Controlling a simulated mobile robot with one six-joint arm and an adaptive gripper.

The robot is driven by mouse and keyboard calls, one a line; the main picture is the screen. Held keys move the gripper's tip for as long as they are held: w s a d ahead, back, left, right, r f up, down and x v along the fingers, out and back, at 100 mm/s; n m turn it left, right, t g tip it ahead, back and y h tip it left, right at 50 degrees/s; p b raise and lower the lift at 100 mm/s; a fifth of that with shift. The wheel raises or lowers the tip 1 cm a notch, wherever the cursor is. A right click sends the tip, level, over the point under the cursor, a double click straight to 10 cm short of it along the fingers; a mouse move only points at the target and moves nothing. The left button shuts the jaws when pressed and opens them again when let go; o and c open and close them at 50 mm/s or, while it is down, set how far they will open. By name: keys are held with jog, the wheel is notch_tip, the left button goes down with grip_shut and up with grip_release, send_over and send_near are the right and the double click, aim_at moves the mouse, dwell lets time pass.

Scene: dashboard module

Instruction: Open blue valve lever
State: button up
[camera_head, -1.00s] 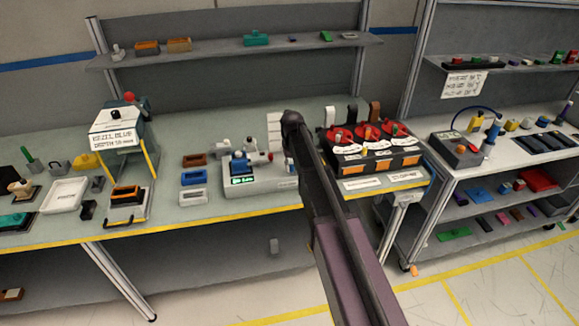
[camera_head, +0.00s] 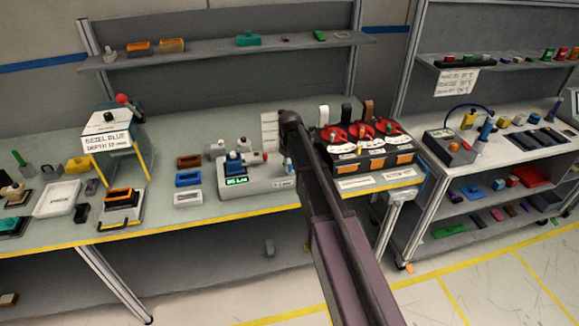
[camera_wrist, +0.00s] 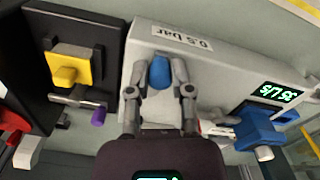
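The grey valve unit (camera_head: 262,186) stands on the bench with a lit green display (camera_head: 236,181). In the head view a small blue tip (camera_head: 289,163) shows beside my arm; my fingers are hidden there. A larger blue part (camera_wrist: 258,130) is on the same unit, to the right.
In the head view, a black module with red dials (camera_head: 362,135) stands right of my arm. Small blocks (camera_head: 188,180) lie left of the unit.

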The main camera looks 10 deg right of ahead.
jog(key=o, duration=0.3)
jog(key=shift+a, duration=0.1)
dwell(0.3)
jog(key=shift+w+a+m, duration=0.1)
jog(key=shift+a+m, duration=0.2)
jog(key=shift+m, duration=0.6)
jog(key=shift+a+m, duration=0.3)
jog(key=shift+m, duration=0.6)
jog(key=m, duration=0.2)
jog(key=a+m, duration=0.1)
jog(key=shift+w+a+m, duration=0.1)
jog(key=shift+w+m, duration=0.15)
jog(key=shift+m, duration=0.05)
jog(key=shift+r+p, duration=0.2)
jog(key=shift+p, duration=0.1)
notch_tip(320, 180, up, 14)
jog(key=f+p, duration=0.1)
jog(key=p, duration=1.3)
jog(key=s+d+f+b, duration=0.2)
jog(key=s+f+b, duration=0.3)
jog(key=s, duration=0.4)
jog(key=s+d+f+n+b, duration=0.1)
jog(key=s+d+f+b, duration=0.1)
jog(key=s+f+b, duration=0.4)
jog(key=s+d+f+n+b, duration=0.1)
jog(key=s+f+b, duration=0.5)
jog(key=s, duration=0.7)
jog(key=shift+s+d+b, duration=0.1)
jog(key=shift+d+b, duration=0.5)
jog(key=shift+d, duration=0.1)
